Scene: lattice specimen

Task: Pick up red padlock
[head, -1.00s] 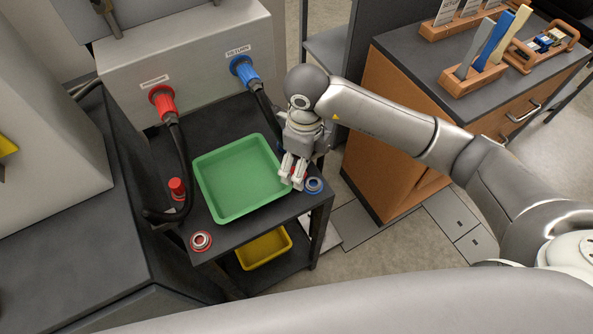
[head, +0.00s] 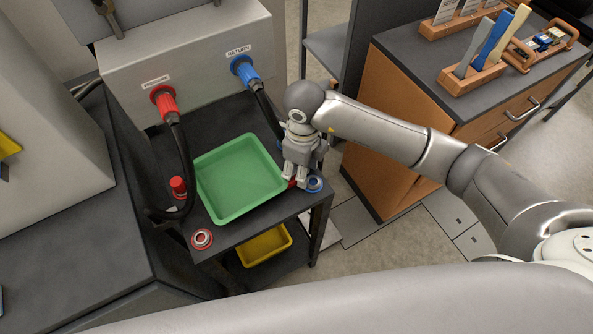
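A small red object (head: 291,184), probably the red padlock, shows at the fingertips of my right gripper (head: 294,179). It is by the right edge of the dark cart, between the green tray (head: 240,215) and a blue ring-shaped fitting (head: 314,184). My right gripper points down over it, and the fingers hide most of it. I cannot tell whether the fingers are closed on it or only beside it. My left gripper is not in view.
A red cap-like piece (head: 178,187) and a red ring fitting (head: 202,239) sit on the cart's left side. Red (head: 164,100) and blue (head: 245,70) hose connectors join the grey box behind. A yellow bin (head: 265,245) is on the lower shelf.

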